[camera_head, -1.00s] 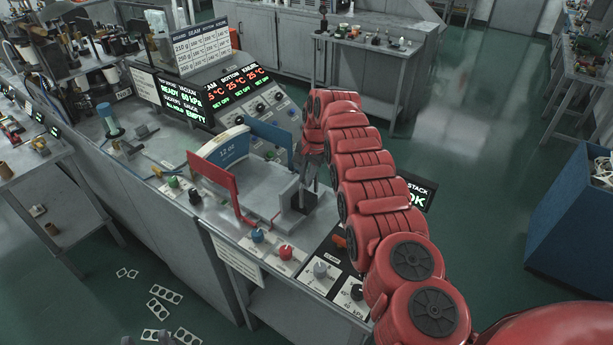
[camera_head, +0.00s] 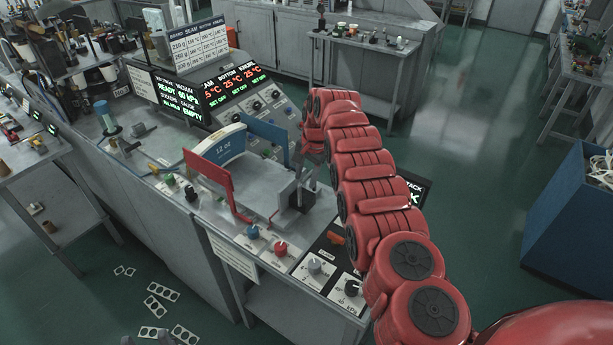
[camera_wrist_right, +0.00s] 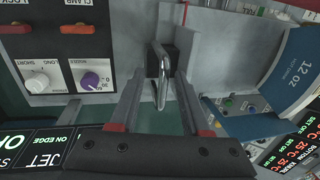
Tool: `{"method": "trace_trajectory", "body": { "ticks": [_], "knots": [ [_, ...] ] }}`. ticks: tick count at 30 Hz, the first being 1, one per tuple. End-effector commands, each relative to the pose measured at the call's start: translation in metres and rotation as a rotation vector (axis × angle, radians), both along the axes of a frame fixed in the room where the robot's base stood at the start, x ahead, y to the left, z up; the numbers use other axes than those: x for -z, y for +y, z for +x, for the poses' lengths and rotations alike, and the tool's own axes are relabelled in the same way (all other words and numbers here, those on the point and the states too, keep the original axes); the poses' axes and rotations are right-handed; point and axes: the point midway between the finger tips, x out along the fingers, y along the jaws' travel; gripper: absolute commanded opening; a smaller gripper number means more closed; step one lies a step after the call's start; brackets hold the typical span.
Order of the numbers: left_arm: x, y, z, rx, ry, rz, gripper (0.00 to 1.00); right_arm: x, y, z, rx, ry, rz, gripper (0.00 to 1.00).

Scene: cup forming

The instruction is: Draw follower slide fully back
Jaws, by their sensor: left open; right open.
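A grey sliding plate lies on the bench between a red upright panel (camera_head: 209,175) and a dark block (camera_head: 302,195), which I take to be part of the follower slide. In the right wrist view, a bright metal loop handle (camera_wrist_right: 162,75) sticks out from a black block (camera_wrist_right: 170,50). My right gripper (camera_wrist_right: 160,85) is open, with one finger on each side of the handle; I cannot tell whether they touch it. In the head view my red arm mostly hides it. My left gripper (camera_head: 146,340) barely shows at the bottom edge, open, its tips apart above the floor.
A curved blue 12 oz sheet (camera_head: 222,150) and a blue panel (camera_head: 265,137) stand behind the plate. Knobs, including a red one (camera_head: 281,249), line the front panel. A display (camera_head: 413,188) stands behind my right arm. Flat blanks (camera_head: 155,305) lie on the floor.

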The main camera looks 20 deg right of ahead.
Motion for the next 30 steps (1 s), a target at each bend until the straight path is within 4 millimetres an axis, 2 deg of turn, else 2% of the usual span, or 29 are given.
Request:
{"method": "trace_trajectory", "body": {
  "ticks": [5,10,11,12,15,21,25,30],
  "knots": [
    [0.018,0.0,0.0,0.0,0.0,0.0,0.5,-0.002,-0.001,0.0,-0.001,-0.002,0.0,0.47],
    [0.053,0.0,0.0,0.0,0.0,0.0,0.5,-0.018,-0.004,-0.003,0.001,-0.007,-0.001,0.47],
    [0.051,0.0,0.0,0.0,0.0,0.0,0.5,-0.029,-0.005,-0.005,0.002,-0.005,-0.001,0.47],
    [0.042,0.0,0.0,0.0,0.001,0.0,0.5,-0.048,-0.007,-0.006,0.003,-0.008,0.0,0.47],
    [0.034,0.0,0.0,0.0,-0.001,0.0,0.5,-0.08,-0.01,-0.011,0.001,-0.008,0.0,0.47],
    [0.012,0.0,0.0,0.0,0.0,0.0,0.5,-0.132,-0.017,-0.02,0.002,-0.003,0.001,0.47],
    [0.001,0.0,0.0,0.0,0.0,0.0,0.5,-0.155,-0.02,-0.024,0.002,-0.003,0.0,0.47],
    [-0.006,0.0,0.0,0.0,0.0,0.0,0.5,-0.169,-0.022,-0.027,0.002,-0.002,0.001,0.47]
  ]
}}
